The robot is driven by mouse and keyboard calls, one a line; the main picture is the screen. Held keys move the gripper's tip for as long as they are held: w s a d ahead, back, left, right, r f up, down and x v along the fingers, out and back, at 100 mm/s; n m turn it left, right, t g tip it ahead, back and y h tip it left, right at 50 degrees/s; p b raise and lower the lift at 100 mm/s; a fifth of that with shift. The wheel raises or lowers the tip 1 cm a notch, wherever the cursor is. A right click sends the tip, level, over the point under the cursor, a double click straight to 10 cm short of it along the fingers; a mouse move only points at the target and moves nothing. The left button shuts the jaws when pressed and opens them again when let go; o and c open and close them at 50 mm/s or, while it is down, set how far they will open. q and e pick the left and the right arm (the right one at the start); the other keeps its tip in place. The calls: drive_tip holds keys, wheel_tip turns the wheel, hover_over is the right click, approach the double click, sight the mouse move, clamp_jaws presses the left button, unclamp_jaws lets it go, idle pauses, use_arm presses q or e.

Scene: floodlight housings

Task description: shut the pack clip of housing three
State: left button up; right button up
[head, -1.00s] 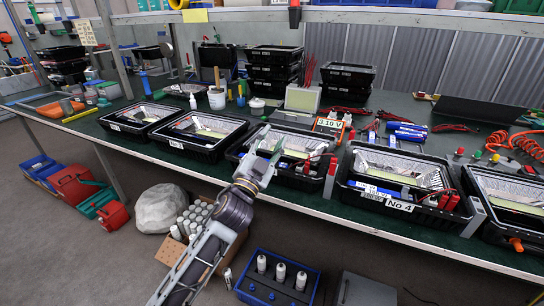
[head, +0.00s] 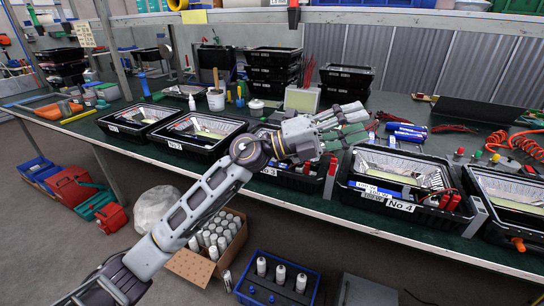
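Housing three (head: 290,181) is a black open tray on the bench, with a label ending in 3 on its front. My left forearm and hand cover much of its interior. Red parts (head: 312,168) show at its right end, and a grey and red upright piece (head: 332,178) stands at its right side. I cannot make out the pack clip or whether it is open. My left gripper (head: 364,122) is over the back right of housing three, pointing right, its green-tipped fingers apart with nothing seen between them. My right gripper is not in view.
Housing No 4 (head: 430,211) stands to the right with a blue pack, and another housing is beyond it. Two housings (head: 200,150) stand to the left. Blue cylinders (head: 407,130) and red leads lie behind. A box of white bottles (head: 190,262) is on the floor below my arm.

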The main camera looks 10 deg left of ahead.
sight(275, 165)
use_arm(q)
wheel_tip(275, 165, down, 8)
drive_tip(key=w+a+m+g+y, duration=0.1)
drive_tip(key=w+a+m+y, duration=0.3)
drive_tip(key=y, duration=0.7)
drive_tip(key=w+a+r+n+t+y, duration=0.1)
drive_tip(key=w+a+y, duration=0.1)
drive_tip(key=a+y, duration=0.2)
drive_tip(key=w+a+r+n+t+y+b, duration=0.1)
drive_tip(key=a+y, duration=0.4)
drive_tip(key=a, duration=0.6)
drive_tip(key=shift+w+a+r+t, duration=0.2)
drive_tip(key=shift+w+r+t, duration=0.35)
drive_tip(key=shift+w+t, duration=0.4)
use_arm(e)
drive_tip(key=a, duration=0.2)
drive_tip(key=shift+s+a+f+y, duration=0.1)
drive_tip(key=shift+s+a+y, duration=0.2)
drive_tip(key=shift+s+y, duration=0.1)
use_arm(q)
drive_tip(key=shift+w, duration=0.1)
